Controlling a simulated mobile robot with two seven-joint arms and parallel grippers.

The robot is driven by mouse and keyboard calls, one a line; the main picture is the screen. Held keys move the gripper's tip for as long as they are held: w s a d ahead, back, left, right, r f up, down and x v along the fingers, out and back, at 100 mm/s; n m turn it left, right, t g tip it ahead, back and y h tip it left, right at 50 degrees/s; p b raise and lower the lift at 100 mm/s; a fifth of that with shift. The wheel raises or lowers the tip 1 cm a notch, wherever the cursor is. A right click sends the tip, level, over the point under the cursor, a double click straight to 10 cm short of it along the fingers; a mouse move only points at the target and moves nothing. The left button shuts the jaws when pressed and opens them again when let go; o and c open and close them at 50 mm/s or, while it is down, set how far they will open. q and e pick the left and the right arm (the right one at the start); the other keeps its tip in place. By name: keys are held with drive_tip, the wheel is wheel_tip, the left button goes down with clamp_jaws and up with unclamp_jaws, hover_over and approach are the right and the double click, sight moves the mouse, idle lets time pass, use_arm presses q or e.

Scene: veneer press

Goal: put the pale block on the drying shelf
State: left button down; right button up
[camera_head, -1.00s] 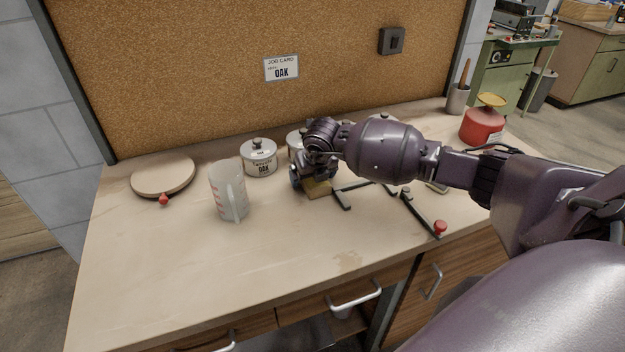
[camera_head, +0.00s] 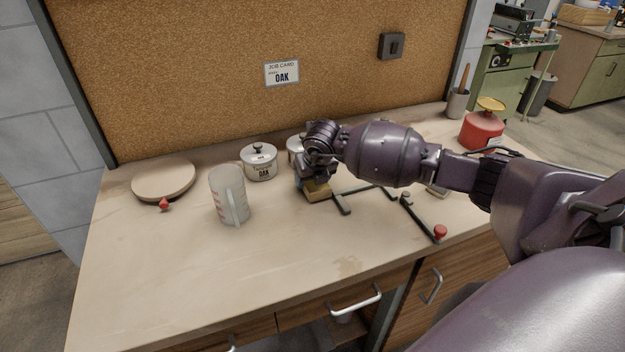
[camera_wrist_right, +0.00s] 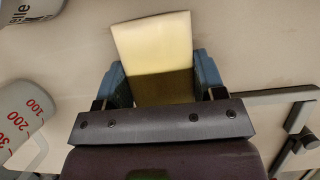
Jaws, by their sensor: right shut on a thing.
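The pale block (camera_head: 318,191) is a yellowish wooden piece at the tip of my right arm in the head view. My right gripper (camera_head: 309,186) is shut on it, at or just above the worktop beside a dark metal frame. In the right wrist view the block (camera_wrist_right: 153,42) sticks out between the two blue fingers of the gripper (camera_wrist_right: 160,84). Its near end is in shadow. My left gripper is not in view. I cannot make out a drying shelf for certain.
A measuring jug (camera_head: 229,196), a lidded oak tin (camera_head: 259,162) and a round board (camera_head: 164,180) stand left of the gripper. The worktop's front left (camera_head: 170,270) is clear.

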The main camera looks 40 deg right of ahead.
wheel_tip(320, 180, up, 20)
drive_tip(key=shift+p, duration=0.3)
drive_tip(key=shift+f, duration=0.1)
